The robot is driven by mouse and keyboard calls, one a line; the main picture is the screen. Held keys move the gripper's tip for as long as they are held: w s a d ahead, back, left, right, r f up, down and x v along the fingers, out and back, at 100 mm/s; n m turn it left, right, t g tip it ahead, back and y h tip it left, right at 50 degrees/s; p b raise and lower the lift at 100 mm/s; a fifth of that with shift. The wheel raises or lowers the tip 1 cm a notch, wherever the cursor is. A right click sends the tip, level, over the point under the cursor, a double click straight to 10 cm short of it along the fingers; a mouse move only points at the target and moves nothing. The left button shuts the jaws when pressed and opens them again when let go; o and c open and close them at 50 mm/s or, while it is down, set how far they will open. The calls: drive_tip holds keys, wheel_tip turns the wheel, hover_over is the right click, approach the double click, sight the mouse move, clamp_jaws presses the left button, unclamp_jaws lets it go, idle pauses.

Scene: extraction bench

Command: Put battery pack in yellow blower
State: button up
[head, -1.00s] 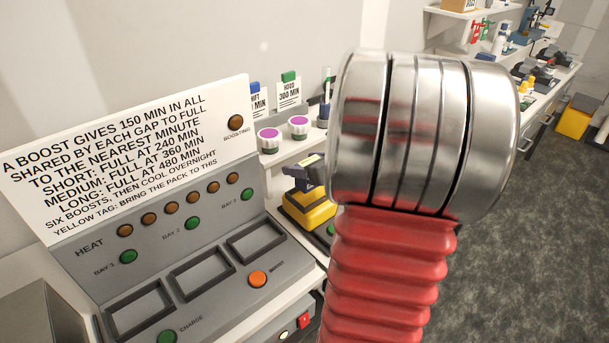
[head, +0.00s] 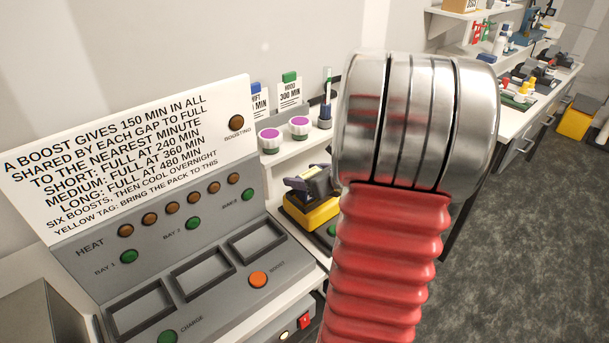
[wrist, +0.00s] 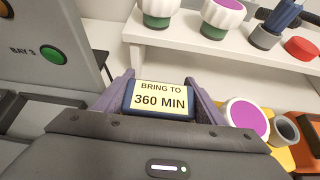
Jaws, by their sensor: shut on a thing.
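The battery pack (wrist: 159,99) is dark blue with a pale yellow label reading "BRING TO 360 MIN". It sits between the two purple fingers of my gripper (wrist: 160,102), which is shut on it. In the head view my gripper (head: 309,179) shows just left of my arm and in front of a yellow body, which looks like the yellow blower (head: 308,213). My arm hides part of both. In the wrist view yellow surfaces (wrist: 301,155) show at the lower right, beside a purple-topped knob and a grey ring. Whether the pack touches the yellow body cannot be seen.
A grey charging console (head: 225,285) with three empty bays and a sign stands at the left. A white shelf (head: 290,150) behind holds purple-topped pots (head: 299,127) and tagged items. Another bench (head: 520,120) runs along the far right. Grey floor is open at right.

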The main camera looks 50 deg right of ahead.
drive_tip(key=o, duration=1.5)
drive_tip(key=shift+f, duration=0.1)
drive_tip(key=v, duration=1.2)
